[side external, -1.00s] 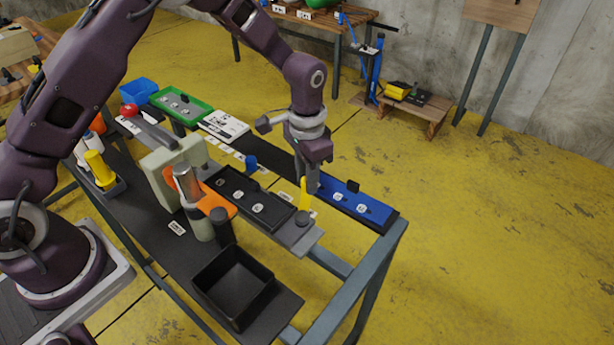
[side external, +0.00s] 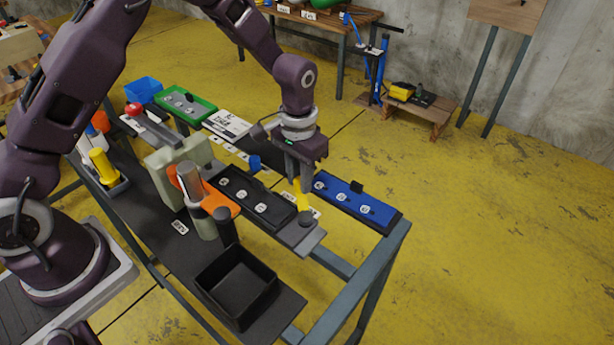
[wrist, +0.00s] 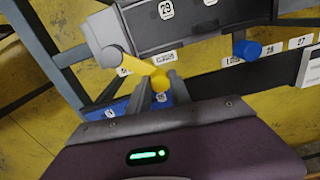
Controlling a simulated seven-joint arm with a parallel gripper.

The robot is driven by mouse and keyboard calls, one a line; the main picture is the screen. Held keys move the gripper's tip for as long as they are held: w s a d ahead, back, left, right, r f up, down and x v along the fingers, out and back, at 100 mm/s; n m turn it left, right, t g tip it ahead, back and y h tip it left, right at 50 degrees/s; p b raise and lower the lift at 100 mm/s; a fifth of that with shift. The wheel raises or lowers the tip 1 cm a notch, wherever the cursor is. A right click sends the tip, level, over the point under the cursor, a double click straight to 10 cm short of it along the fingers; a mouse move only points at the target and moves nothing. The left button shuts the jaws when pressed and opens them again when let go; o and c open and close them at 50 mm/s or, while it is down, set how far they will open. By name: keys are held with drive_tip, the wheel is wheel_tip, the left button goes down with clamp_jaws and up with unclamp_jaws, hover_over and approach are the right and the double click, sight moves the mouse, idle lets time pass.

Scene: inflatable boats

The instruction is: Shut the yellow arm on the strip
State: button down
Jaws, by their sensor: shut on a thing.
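The yellow arm (side external: 301,197) rises from a dark round pivot near the grey end of the strip (side external: 306,240). Its upper part leans slightly left in the side view. My gripper (side external: 298,178) is above the pivot, shut on the yellow arm's free end. In the wrist view the yellow arm (wrist: 145,67) runs from the grey strip end (wrist: 104,30) to between the fingertips of my gripper (wrist: 157,88). The fingers partly hide its tip.
A black tray (side external: 255,203) with numbered labels adjoins the strip. A blue tray (side external: 385,216) lies just right of my gripper. A blue knob (side external: 254,163) stands to the left. An orange-and-grey clamp (side external: 190,185) and an open black bin (side external: 237,285) are nearby.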

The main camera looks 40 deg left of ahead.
drive_tip(key=shift+s+a+n, duration=0.3)
drive_tip(key=shift+s+n, duration=0.6)
drive_tip(key=shift+n, duration=0.55)
drive_tip(key=shift+s+a+n, duration=0.35)
drive_tip(key=shift+s+n, duration=0.5)
drive_tip(key=shift+n, duration=0.55)
drive_tip(key=shift+s+a+n, duration=0.3)
drive_tip(key=shift+s+n, duration=0.6)
drive_tip(key=shift+n, duration=0.55)
drive_tip(key=c, duration=1.2)
unclamp_jaws()
drive_tip(key=shift+o, duration=0.2)
wheel_tip(320, 180, up, 7)
drive_tip(key=shift+s+r, duration=0.1)
drive_tip(key=shift+r, duration=0.05)
